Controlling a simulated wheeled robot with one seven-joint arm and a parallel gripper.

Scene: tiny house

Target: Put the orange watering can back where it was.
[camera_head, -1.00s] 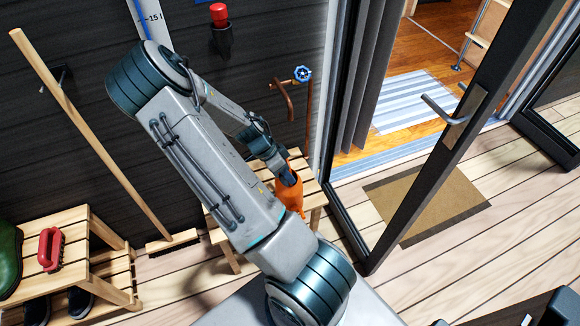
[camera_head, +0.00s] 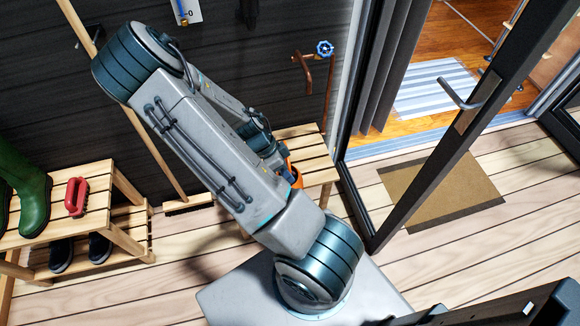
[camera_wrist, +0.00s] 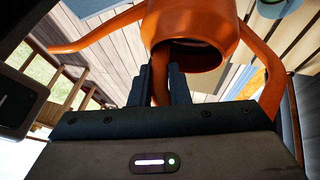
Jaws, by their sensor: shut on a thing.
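The orange watering can (camera_wrist: 195,25) fills the top of the wrist view, with its dark opening facing me and a long spout reaching left. My gripper (camera_wrist: 160,75) is shut on an orange part of it, seemingly the handle. In the head view only a piece of the can (camera_head: 297,170) shows beside my arm, in front of the slatted wooden bench (camera_head: 312,150). My arm hides the rest of the can and most of my gripper. I cannot tell whether the can touches the bench.
A copper tap with a blue wheel (camera_head: 325,48) is on the dark wall behind the bench. A broom (camera_head: 150,130) leans left of it. A shoe rack (camera_head: 125,190) with green boots (camera_head: 32,190) and a red brush (camera_head: 76,197) stands left. An open glass door (camera_head: 455,140) is at right.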

